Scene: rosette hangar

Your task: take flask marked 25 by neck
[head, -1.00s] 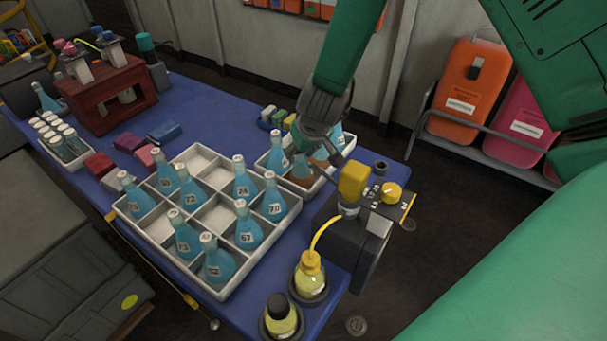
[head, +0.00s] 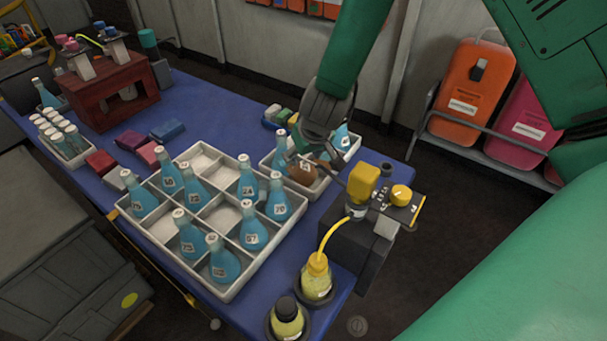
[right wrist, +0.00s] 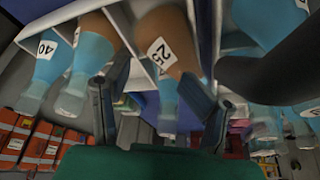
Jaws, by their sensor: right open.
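The flask marked 25 (right wrist: 160,52) has a brown body and a white label in the right wrist view, with its pale bluish neck pointing down the picture. In the head view a brown flask (head: 302,173) stands in the small white tray (head: 317,189) and is partly hidden by my gripper; its number is hard to read there. My right gripper (head: 318,160) is open at this tray. In the right wrist view its fingers (right wrist: 155,100) are apart, one on each side of the neck. I cannot tell whether they touch it. My left gripper is not in view.
Blue flasks stand close by in the small tray, one marked 40 (right wrist: 45,47). A divided white tray (head: 225,218) of several blue flasks is to the left. A black device with a yellow top (head: 363,183) stands close on the right. Blue table surface (head: 225,115) is free behind.

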